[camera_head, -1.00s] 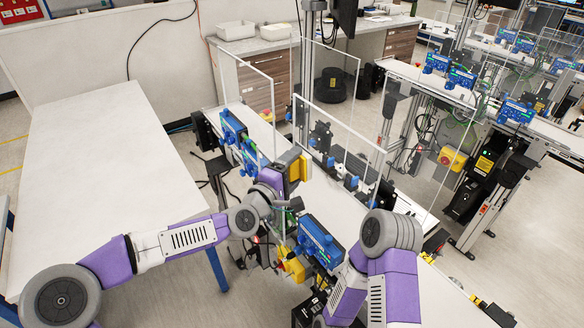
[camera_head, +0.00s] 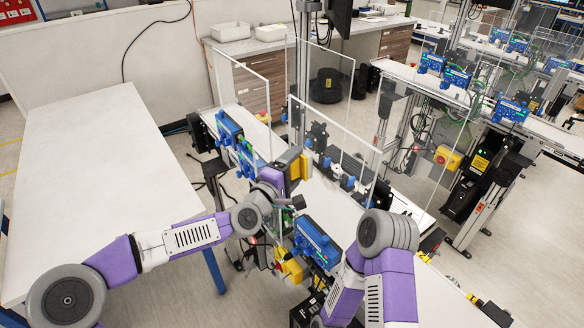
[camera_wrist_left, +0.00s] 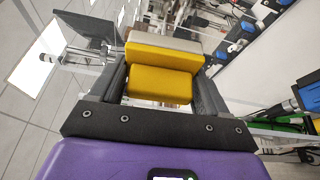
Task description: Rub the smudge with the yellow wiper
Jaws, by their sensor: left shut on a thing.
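My left gripper (camera_head: 293,165) is shut on the yellow wiper (camera_head: 304,167) and holds it above the belt, beside the near clear panel (camera_head: 325,140). In the left wrist view the wiper (camera_wrist_left: 160,84) is a yellow block with a second yellow part and a grey strip beyond it, between the dark fingers. I cannot make out the smudge in either view. I cannot tell whether the wiper touches the panel. My right arm comes in at the lower right, and its gripper does not show.
A white conveyor belt (camera_head: 400,273) runs diagonally below the arms. Blue modules (camera_head: 316,240) and a yellow box (camera_head: 291,270) sit along its near side. Another clear panel (camera_head: 246,95) stands farther back. A bare white table (camera_head: 100,170) is at left.

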